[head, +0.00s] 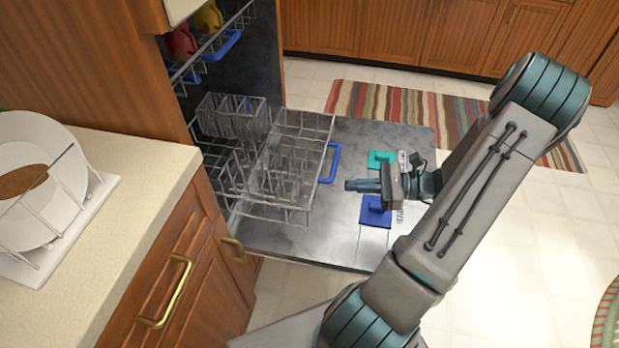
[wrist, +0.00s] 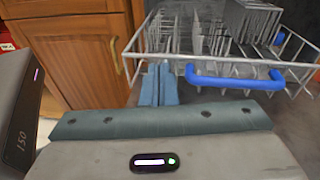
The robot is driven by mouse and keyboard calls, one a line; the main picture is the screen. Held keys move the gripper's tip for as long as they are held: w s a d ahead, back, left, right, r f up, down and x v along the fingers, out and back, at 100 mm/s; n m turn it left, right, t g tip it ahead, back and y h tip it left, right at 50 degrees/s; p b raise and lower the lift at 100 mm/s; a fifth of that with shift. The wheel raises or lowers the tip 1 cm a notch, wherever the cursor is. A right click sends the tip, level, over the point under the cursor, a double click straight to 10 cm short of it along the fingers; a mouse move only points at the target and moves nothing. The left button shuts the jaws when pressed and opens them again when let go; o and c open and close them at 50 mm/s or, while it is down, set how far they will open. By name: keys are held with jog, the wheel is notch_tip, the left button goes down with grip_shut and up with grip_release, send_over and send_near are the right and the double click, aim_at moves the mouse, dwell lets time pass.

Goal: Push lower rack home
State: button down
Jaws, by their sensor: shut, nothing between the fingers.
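The lower rack (head: 298,119) is a grey wire rack partly drawn out of the dishwasher over its open door (head: 300,243). Its blue handle (head: 331,163) is on the front edge, facing my gripper. My gripper (head: 348,185) is shut and empty, above the door and a little in front of the handle, apart from it. In the wrist view, the blue-grey fingers (wrist: 158,84) are together, left of the blue handle (wrist: 235,80) and near the rack's front wire (wrist: 165,56). I cannot tell whether they touch the wire.
The upper rack (head: 215,45) holds a red cup (head: 180,42) and a yellow cup (head: 208,17). A counter (head: 130,185) with a plate rack (head: 100,190) is at left. A striped rug (head: 385,105) lies beyond the door. Open floor (head: 520,250) is at right.

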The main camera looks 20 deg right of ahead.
aim_at(299, 174)
jog(key=w+a+t, duration=0.1)
jog(key=w+a, duration=0.1)
jog(key=w+a+f+m+t+b, duration=0.1)
jog(key=w+a, duration=0.2)
jog(key=w+a+m+b, duration=0.1)
jog(key=w+a, duration=0.1)
jog(key=a, duration=0.1)
jog(key=shift+w+f+t, duration=0.15)
jog(key=shift+w+t, duration=0.2)
jog(key=shift+t, duration=0.05)
jog(key=shift+w+a, duration=0.3)
jog(key=shift+a, duration=0.05)
